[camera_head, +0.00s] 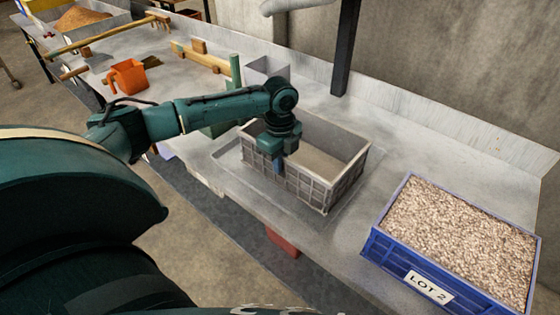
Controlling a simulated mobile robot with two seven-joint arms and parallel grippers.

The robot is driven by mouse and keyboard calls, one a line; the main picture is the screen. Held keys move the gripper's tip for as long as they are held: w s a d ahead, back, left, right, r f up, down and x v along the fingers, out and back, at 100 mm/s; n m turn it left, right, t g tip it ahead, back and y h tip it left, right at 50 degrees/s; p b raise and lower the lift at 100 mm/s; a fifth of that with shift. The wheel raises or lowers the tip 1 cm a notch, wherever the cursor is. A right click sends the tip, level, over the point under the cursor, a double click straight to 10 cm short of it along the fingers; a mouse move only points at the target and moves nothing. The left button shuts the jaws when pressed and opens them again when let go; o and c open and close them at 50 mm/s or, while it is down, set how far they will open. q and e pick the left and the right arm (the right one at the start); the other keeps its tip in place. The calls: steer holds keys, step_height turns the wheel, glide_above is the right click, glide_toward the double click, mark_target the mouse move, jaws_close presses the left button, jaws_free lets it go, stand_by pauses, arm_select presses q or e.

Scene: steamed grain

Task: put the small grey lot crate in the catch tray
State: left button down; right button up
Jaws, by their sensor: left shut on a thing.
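The small grey lot crate (325,190) is upright, with lattice walls and an empty-looking floor. My left gripper (278,166) points down at its near left wall and is shut on that wall. The jaw tips are partly hidden against the crate. The catch tray (228,160) is a shallow grey metal tray on the bench. Its rim shows to the left of the crate and along its near side. The crate is over the tray's area; I cannot tell whether it rests on the tray floor. My right gripper is not in view.
A blue crate of pale grain labelled LOT 2 (430,286) stands at the right. A grey box (266,70) and a dark post (345,50) stand behind. An orange scoop (128,77) and wooden tools (205,56) lie farther left. Bare bench separates the two crates.

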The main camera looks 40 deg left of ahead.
arm_select(q)
steer(key=c, duration=1.9)
jaws_free()
steer(key=shift+c, duration=0.2)
steer(key=o, duration=0.4)
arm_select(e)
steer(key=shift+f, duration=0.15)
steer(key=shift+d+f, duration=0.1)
arm_select(q)
step_height(320, 180, up, 12)
steer(key=shift+r+p, duration=0.1)
steer(key=shift+p, duration=0.3)
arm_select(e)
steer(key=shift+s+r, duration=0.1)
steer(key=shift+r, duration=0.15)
